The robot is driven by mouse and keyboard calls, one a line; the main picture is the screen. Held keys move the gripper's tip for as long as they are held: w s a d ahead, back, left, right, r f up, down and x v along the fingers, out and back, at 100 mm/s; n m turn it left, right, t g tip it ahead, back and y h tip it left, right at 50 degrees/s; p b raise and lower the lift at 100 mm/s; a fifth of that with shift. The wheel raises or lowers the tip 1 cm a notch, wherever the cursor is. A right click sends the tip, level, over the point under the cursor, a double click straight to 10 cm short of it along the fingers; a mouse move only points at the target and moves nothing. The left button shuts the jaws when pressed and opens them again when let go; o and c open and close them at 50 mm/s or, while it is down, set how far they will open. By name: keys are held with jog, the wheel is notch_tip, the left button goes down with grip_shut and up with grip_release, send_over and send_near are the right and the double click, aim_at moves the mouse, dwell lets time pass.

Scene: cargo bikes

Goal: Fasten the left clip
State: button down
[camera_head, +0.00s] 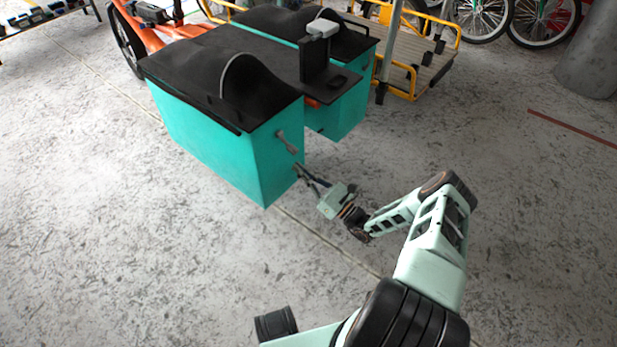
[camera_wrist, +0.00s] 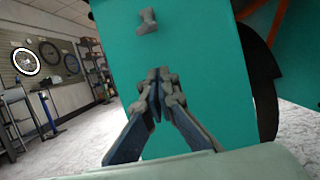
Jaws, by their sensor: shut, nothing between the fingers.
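My gripper (camera_head: 299,170) is just below the clip, close to the same face. In the wrist view its fingertips (camera_wrist: 161,78) are together, empty, below and slightly right of the clip, with a gap between. I cannot tell whether the tips touch the box. Any lower clip part behind the fingers is hidden.
A second teal box (camera_head: 340,112) stands to the right, with a black rack piece (camera_head: 328,70) between the two. A yellow-framed cargo bed (camera_head: 415,60) is behind. The concrete floor left of the boxes is clear. A grey pillar (camera_head: 592,55) stands far right.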

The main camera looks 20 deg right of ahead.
jog(key=x, duration=0.4)
jog(key=shift+a+f+b, duration=0.1)
jog(key=shift+b, duration=0.3)
jog(key=shift+s+d+r, duration=0.25)
jog(key=shift+r, duration=0.35)
jog(key=shift+s+d+r, duration=0.25)
jog(key=shift+d+r, duration=0.05)
jog(key=shift+r, duration=0.25)
jog(key=shift+s+d+r, duration=0.25)
jog(key=shift+r, duration=0.35)
jog(key=shift+r, duration=0.1)
